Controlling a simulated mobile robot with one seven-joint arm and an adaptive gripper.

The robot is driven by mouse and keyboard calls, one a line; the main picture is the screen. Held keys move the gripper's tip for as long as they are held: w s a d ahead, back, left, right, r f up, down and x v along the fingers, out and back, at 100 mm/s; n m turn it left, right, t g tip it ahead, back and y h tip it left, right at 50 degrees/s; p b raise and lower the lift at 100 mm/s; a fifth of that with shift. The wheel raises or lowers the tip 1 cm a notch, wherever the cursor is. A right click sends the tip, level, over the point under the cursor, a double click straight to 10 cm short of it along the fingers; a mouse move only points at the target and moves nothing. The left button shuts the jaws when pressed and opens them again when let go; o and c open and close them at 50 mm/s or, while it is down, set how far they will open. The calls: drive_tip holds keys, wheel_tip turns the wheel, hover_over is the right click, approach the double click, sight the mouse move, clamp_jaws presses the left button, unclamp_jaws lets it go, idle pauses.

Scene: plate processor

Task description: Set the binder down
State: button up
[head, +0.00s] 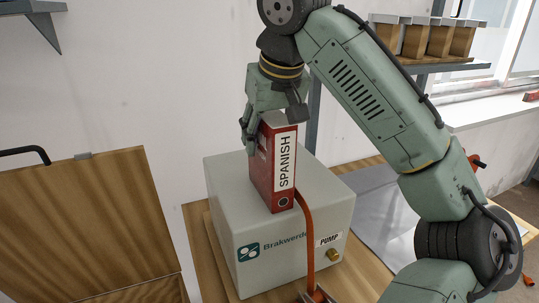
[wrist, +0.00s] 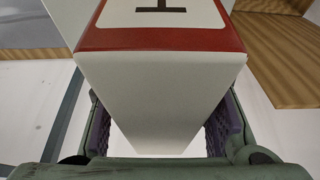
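A red binder (head: 262,165) with a white spine label reading "SPANISH" stands upright over the top of a grey box (head: 325,190) marked "Brakwerde" and "PUMP". Its lower end is at or just above the box top; I cannot tell whether it touches. My gripper (head: 272,118) is at the binder's upper end, with its fingers on either side. In the wrist view, the binder's pale end face (wrist: 160,95) fills the space between the two dark finger pads of my gripper (wrist: 160,130). My gripper is shut on the binder.
The box stands on a wooden table (head: 196,230). A wooden panel (head: 85,215) is at the left. A shelf (head: 440,68) with wooden holders is at the upper right.

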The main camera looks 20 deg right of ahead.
clamp_jaws()
idle(0.3)
drive_tip(key=shift+r, duration=0.1)
